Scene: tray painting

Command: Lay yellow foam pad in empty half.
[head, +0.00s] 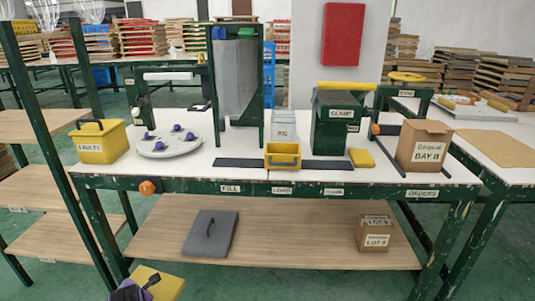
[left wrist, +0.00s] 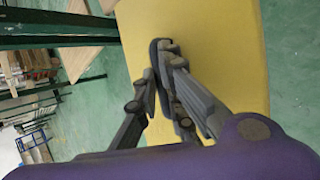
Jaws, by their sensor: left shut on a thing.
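My left gripper (head: 150,283) is at the bottom left of the head view, in front of the green bench. It is shut on the dark handle of a yellow foam pad (head: 168,288). In the left wrist view, the pad (left wrist: 232,45) fills the middle and right, and the fingers (left wrist: 159,62) close on its handle. The pad hangs over the green floor, clear of the bench. A grey pad (head: 222,240) with a black handle lies on the left part of the bench's wooden lower shelf (head: 300,235). My right gripper is out of view.
The bench top (head: 235,155) above holds a yellow FAULTY bin (head: 100,150), a round plate with purple pieces (head: 155,148) and a small yellow block (head: 361,158). A green post rack (head: 50,135) stands at the left.

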